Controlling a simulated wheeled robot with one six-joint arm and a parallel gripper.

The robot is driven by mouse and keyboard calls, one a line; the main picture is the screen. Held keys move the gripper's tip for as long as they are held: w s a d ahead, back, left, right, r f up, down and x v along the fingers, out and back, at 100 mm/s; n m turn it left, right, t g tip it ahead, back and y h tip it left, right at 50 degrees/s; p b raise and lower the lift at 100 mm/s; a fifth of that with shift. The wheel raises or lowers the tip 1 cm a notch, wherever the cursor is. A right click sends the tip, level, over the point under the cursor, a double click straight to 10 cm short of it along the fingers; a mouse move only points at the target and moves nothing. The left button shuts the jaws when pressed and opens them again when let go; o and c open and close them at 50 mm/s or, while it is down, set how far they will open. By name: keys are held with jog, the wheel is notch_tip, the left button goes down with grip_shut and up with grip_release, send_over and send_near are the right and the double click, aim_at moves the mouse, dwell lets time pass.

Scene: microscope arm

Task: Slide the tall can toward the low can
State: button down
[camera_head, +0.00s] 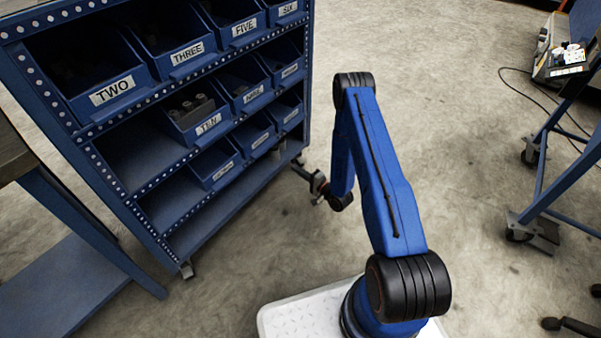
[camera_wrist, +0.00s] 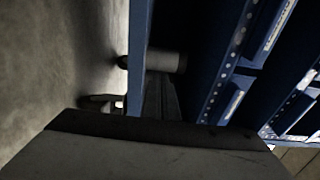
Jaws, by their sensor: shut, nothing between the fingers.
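I can make out neither a tall can nor a low can for certain in either view. In the wrist view a grey cylinder with a dark end (camera_wrist: 166,62) lies sideways in the picture beside a blue post; I cannot tell what it is. My gripper (camera_head: 318,188) is shut and empty, small in the head view, hanging low over the floor just right of the rack's lower right corner. In the wrist view a large grey, dark-edged shape fills the bottom and hides much of the scene.
A blue rack (camera_head: 165,215) with labelled bins, such as the TEN bin (camera_head: 208,124), stands left of my arm. A workbench (camera_head: 60,290) is at the left edge. A blue wheeled frame (camera_head: 555,205) stands at right. The concrete floor (camera_head: 440,110) between is clear.

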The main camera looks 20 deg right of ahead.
aim_at(278, 156)
jog(key=x, duration=0.9)
jog(key=shift+w+a, duration=0.1)
jog(key=shift+w, duration=0.1)
jog(key=shift+a, duration=0.1)
jog(key=x, duration=0.2)
jog(key=shift+w+a, duration=0.15)
jog(key=shift+w, duration=0.1)
jog(key=shift+s, duration=0.1)
